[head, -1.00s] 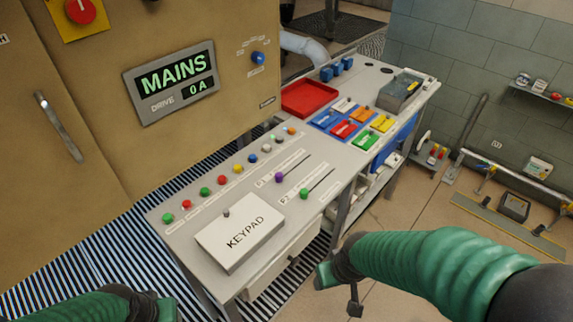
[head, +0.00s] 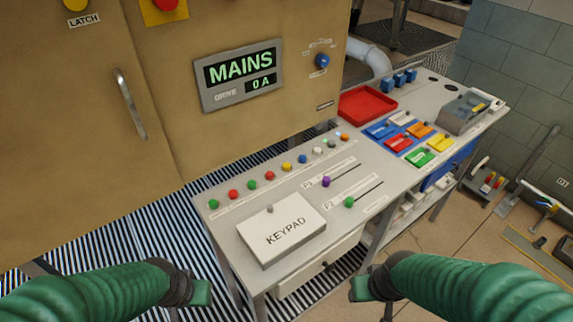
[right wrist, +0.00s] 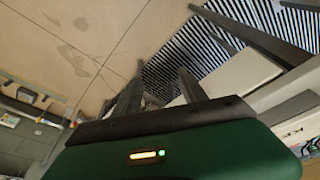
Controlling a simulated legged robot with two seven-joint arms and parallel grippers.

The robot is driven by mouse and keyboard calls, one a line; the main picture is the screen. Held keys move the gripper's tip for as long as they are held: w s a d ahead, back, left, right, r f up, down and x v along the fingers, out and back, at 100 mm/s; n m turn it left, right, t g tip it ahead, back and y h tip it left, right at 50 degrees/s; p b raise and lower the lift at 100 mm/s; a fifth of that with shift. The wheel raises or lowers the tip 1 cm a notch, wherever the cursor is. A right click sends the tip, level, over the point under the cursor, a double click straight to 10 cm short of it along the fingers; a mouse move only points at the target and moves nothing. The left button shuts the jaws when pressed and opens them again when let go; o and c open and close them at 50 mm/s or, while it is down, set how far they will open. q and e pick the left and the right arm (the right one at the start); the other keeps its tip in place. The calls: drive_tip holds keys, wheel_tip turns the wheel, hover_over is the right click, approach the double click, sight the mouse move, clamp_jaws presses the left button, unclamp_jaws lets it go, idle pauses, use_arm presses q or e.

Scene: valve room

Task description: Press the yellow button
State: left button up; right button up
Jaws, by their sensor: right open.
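A small round yellow button (head: 286,167) sits in the row of coloured buttons on the grey console, between a red one (head: 270,176) and a blue one (head: 302,159). My left gripper (head: 200,292) is in front of the console's left front corner, below the button row and apart from it; its fingers are not clear. My right gripper (head: 372,288) is low beside the console's right front side, away from the buttons. In the right wrist view its two dark fingers (right wrist: 160,85) stand apart with nothing between them.
A white keypad box (head: 281,233) and sliders with purple (head: 326,182) and green (head: 349,202) knobs sit nearer than the button row. A brown cabinet (head: 150,190) with a MAINS display (head: 241,75) stands behind. Another yellow knob labelled LATCH (head: 76,5) is at top left.

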clamp_jaws()
idle(1.4)
